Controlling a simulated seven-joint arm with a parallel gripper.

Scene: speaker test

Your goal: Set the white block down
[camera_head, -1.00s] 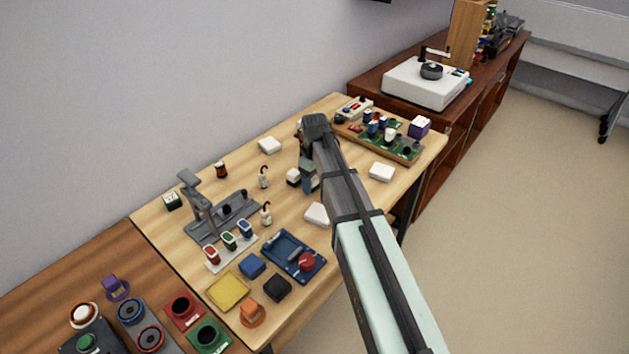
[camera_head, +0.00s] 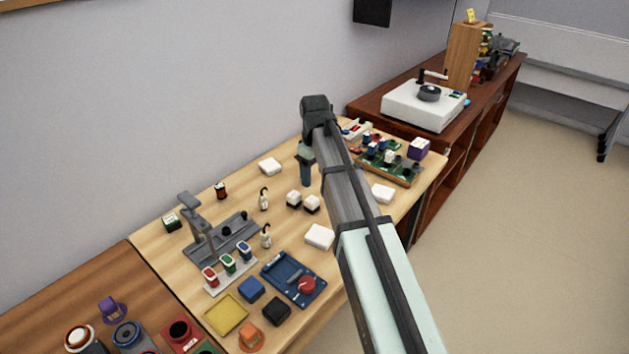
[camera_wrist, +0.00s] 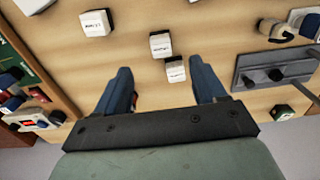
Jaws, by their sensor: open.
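Two small blocks with white tops and dark lower sides stand side by side on the wooden table: a left white block (camera_head: 294,198) and a right white block (camera_head: 311,203). My gripper (camera_head: 306,175) is above the table, behind them in the head view, and apart from both. In the wrist view, my gripper (camera_wrist: 165,88) has its two blue fingers spread wide with nothing held between them. Small white labelled pieces lie beyond the fingertips, one at the left (camera_wrist: 96,23) and another near the middle (camera_wrist: 160,44). I cannot tell which is the task's block.
A grey fixture (camera_head: 205,240) stands left of the blocks, with small hooked bottles (camera_head: 265,237) between. A flat white box (camera_head: 319,236) lies in front and another (camera_head: 383,193) to the right. A green circuit board (camera_head: 390,168) is at the right end.

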